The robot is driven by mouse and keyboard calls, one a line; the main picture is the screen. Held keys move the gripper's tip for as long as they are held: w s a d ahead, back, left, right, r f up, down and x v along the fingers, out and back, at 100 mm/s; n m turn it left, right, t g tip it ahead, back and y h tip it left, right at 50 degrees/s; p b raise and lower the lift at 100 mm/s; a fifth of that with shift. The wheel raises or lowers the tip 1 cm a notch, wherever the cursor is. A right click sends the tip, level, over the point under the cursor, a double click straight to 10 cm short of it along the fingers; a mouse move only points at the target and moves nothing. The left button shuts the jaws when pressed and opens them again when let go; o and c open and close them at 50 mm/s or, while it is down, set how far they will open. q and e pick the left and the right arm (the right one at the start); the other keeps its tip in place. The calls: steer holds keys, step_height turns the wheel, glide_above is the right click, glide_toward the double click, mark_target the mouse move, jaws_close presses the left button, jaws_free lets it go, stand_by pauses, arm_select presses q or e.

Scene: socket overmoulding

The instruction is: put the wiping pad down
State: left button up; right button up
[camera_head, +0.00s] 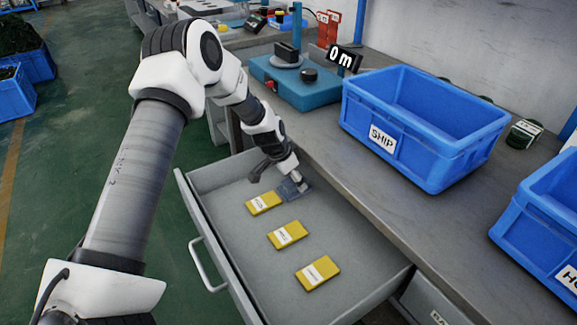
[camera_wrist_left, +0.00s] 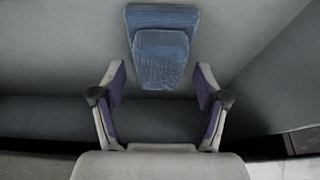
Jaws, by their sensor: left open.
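The blue wiping pad (camera_head: 289,191) lies in the open grey drawer (camera_head: 240,243), near its back end and beside the rearmost yellow block. In the left wrist view the pad (camera_wrist_left: 162,58) shows as a smaller blue piece over a larger one. My left gripper (camera_head: 280,181) is inside the drawer close to the pad. In its wrist view the fingers (camera_wrist_left: 160,88) are spread wide, with the pad just beyond the tips and nothing held between them. Whether a finger touches the pad cannot be told. My right gripper is not in view.
Several yellow labelled blocks (camera_head: 288,235) lie in a row in the drawer. The bench (camera_head: 350,165) overhangs beside the drawer, carrying a blue SHIP bin (camera_head: 425,125), a second blue bin (camera_head: 545,225) and a teal scale (camera_head: 295,82). The drawer floor around the blocks is bare.

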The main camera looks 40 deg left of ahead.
arm_select(q)
steer(key=p+v, duration=0.4)
steer(key=v, duration=0.7)
steer(key=shift+p, duration=0.3)
